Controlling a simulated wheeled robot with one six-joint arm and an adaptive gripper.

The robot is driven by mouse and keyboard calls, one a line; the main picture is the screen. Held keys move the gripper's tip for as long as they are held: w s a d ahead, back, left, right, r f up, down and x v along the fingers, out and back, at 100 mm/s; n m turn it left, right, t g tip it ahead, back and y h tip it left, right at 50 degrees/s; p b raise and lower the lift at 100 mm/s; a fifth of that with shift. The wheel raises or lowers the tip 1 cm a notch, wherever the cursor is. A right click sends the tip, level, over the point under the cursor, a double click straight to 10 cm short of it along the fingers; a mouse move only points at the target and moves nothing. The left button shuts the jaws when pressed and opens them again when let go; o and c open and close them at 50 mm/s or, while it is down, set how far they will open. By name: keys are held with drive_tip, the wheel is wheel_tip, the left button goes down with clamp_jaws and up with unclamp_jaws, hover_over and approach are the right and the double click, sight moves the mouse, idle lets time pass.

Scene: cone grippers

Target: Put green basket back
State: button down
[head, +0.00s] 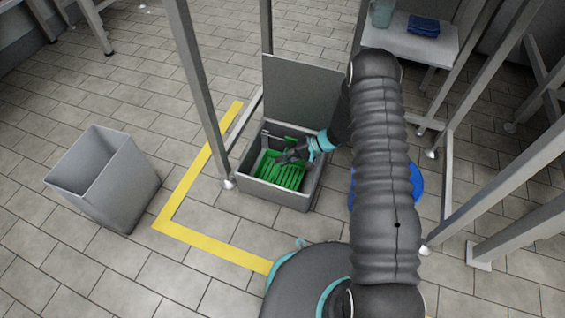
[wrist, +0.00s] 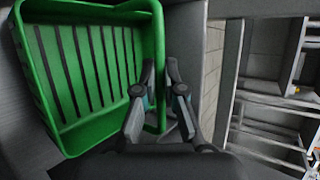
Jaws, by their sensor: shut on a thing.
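The green basket (head: 268,172) is inside an open grey box (head: 274,197) on the floor, in the head view. The box's lid (head: 300,88) stands up at the back. My gripper (head: 285,158) reaches into the box from the right and is shut on the basket's rim. In the wrist view the slatted basket (wrist: 85,70) fills the left side, and my gripper's fingers (wrist: 160,95) are on either side of its right wall. Whether the basket touches the box floor cannot be told.
A grey bin (head: 105,180) stands at the left. Yellow tape (head: 212,247) marks the floor. Metal frame posts (head: 200,90) stand near the box. A blue round thing (head: 416,186) is partly behind my arm. A table (head: 412,42) holds a blue cloth (head: 423,25). Floor at the lower left is clear.

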drive_tip(key=shift+f, duration=0.6)
drive_tip(key=shift+f, duration=0.15)
drive_tip(key=c, duration=1.3)
unclamp_jaws()
drive_tip(key=shift+d+r, duration=0.2)
drive_tip(key=shift+r, duration=0.1)
drive_tip(key=p+v, duration=0.1)
drive_tip(key=v, duration=1)
drive_tip(key=shift+d+r, duration=0.15)
drive_tip(key=shift+d, duration=0.05)
